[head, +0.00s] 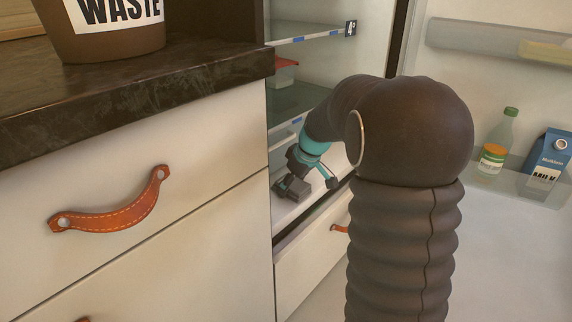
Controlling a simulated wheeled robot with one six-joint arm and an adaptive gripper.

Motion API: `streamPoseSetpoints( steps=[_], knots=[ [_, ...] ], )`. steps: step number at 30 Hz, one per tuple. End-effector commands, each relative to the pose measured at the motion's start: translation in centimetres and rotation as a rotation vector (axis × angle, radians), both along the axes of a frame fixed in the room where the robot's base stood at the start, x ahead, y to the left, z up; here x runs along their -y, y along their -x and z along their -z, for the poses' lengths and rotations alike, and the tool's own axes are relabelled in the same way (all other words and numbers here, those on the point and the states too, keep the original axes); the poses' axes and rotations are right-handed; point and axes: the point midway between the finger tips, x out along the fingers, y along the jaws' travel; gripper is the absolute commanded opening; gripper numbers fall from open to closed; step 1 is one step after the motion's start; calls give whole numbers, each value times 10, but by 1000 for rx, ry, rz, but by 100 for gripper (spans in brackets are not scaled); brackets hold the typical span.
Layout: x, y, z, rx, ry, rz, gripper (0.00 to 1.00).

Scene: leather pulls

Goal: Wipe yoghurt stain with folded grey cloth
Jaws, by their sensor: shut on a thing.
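My gripper (311,180) is inside the open fridge, low over the white fridge floor (311,202), with its wrist tilted down. It is small in the head view and partly behind my own arm. It is shut on the folded grey cloth, but the cloth is hard to tell apart from the dark grey gripper parts. I cannot make out the yoghurt stain.
A counter with a brown waste bin (108,40) and a drawer with an orange leather pull (110,205) stand at left. Glass shelves (310,97) are above my gripper. The open fridge door at right holds a green bottle (497,145) and a blue milk carton (547,165).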

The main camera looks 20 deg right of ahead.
Motion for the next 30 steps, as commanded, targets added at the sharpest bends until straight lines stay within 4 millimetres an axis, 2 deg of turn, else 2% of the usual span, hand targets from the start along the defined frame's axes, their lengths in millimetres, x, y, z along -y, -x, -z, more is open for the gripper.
streamPoseSetpoints(
  steps=[5, 7, 9, 30],
  knots=[
    [-12, 3, 1, -1, 0, 2, 34],
    [-12, 3, -6, -1, 0, 3, 34],
    [-13, 2, -27, 3, 2, -1, 34],
    [-18, 2, -81, 1, 1, -8, 34]
  ],
)
